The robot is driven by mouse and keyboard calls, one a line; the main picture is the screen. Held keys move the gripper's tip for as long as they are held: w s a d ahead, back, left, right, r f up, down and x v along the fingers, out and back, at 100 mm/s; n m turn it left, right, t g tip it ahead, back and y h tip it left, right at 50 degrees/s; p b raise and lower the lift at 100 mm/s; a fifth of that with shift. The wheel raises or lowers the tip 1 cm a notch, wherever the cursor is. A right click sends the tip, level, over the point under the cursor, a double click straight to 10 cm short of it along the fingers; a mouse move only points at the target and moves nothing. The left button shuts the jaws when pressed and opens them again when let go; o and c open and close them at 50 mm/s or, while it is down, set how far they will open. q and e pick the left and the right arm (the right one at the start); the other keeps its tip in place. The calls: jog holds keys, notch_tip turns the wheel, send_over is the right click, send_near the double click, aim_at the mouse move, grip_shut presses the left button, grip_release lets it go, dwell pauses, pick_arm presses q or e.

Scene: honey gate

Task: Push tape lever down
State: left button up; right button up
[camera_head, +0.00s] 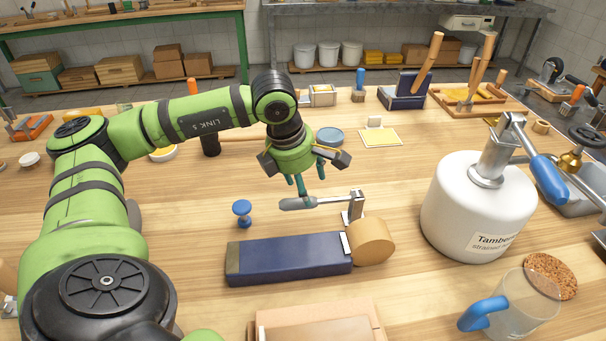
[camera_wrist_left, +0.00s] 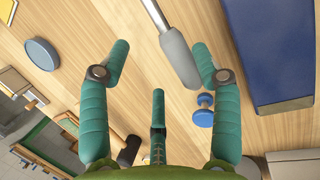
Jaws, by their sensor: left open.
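The tape dispenser (camera_head: 290,258) is a long dark blue block lying on the workbench, with a tan tape roll (camera_head: 372,241) at its right end. Its lever (camera_head: 300,203) has a grey handle and a metal arm running left from an upright bracket near the roll; the handle looks about level. My left gripper (camera_head: 305,178) is open and empty, fingers pointing down just above the handle. In the left wrist view the handle (camera_wrist_left: 181,62) appears between the spread fingers, nearer the right one. I cannot tell whether any finger touches it. My right gripper is out of view.
A small blue knob-shaped object (camera_head: 242,212) stands left of the lever. A white jar with a clamp (camera_head: 475,215) stands to the right, and a clear mug with a blue handle (camera_head: 525,305) at front right. A hammer (camera_head: 211,141) lies behind.

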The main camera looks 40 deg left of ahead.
pick_arm(q)
jog(key=v, duration=1.2)
